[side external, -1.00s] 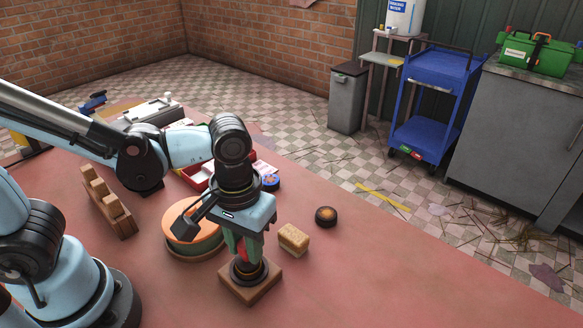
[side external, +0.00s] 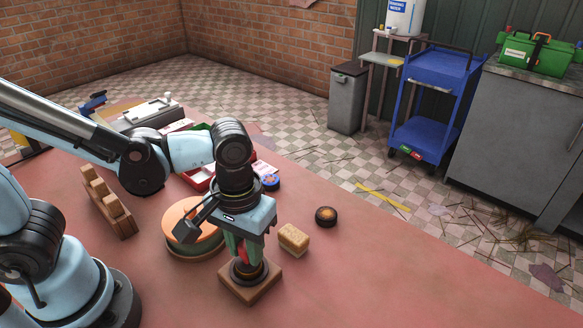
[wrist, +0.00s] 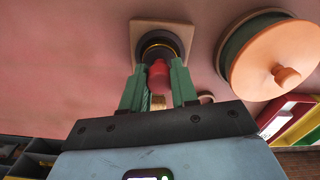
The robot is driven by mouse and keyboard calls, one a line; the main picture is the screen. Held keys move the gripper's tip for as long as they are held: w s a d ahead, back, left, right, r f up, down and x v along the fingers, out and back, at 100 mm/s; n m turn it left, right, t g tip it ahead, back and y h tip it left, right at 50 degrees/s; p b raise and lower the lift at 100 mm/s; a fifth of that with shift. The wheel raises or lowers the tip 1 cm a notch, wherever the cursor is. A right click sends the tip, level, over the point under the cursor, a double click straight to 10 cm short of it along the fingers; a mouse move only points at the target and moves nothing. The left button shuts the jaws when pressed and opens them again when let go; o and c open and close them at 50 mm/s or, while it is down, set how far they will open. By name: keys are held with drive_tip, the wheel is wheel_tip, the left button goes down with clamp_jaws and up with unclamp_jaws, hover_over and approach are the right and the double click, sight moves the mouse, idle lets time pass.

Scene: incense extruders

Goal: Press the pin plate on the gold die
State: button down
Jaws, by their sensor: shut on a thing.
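My gripper (side external: 246,246) has green fingers, pointing down and shut on a red handle (wrist: 158,75). In the wrist view, the handle stands upright on a dark round piece with a gold-coloured ring (wrist: 157,50), which I take for the pin plate over the gold die. These sit on a square wooden base (side external: 234,288) near the table's front. The fingers hide part of the handle. The seam between plate and die is too small to tell whether they fully meet.
A round green container with an orange lid (side external: 181,215) stands close at left. A tan block (side external: 294,239) and a dark round puck (side external: 326,216) lie at right. A wooden rack (side external: 112,212) and red tray (side external: 197,181) are behind. The table's right front is clear.

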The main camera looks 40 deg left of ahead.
idle(0.6)
drive_tip(key=shift+r, duration=3.45)
drive_tip(key=shift+w, duration=0.1)
